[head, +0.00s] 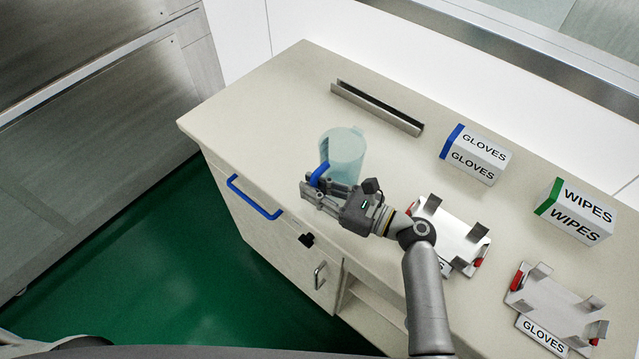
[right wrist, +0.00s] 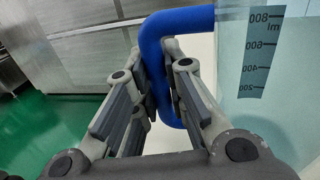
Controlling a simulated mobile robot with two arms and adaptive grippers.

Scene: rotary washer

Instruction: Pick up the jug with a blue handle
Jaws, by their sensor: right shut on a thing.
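The jug (head: 343,150) is a translucent light-blue beaker with a blue handle (head: 319,174). It stands upright on the beige counter or just above it; I cannot tell which. My right gripper (head: 311,189) is at the jug's near-left side. In the right wrist view, its fingers (right wrist: 162,85) are shut on the blue handle (right wrist: 180,27), one on each side. The jug's clear wall (right wrist: 285,80) with a millilitre scale fills the right of that view. My left gripper is not in view.
On the beige counter (head: 265,110) are a metal channel (head: 377,107), a GLOVES box (head: 474,155), a WIPES box (head: 575,212) and two metal holders (head: 450,235), (head: 556,308). A blue drawer handle (head: 254,199) is on the counter front. The counter's left end is clear.

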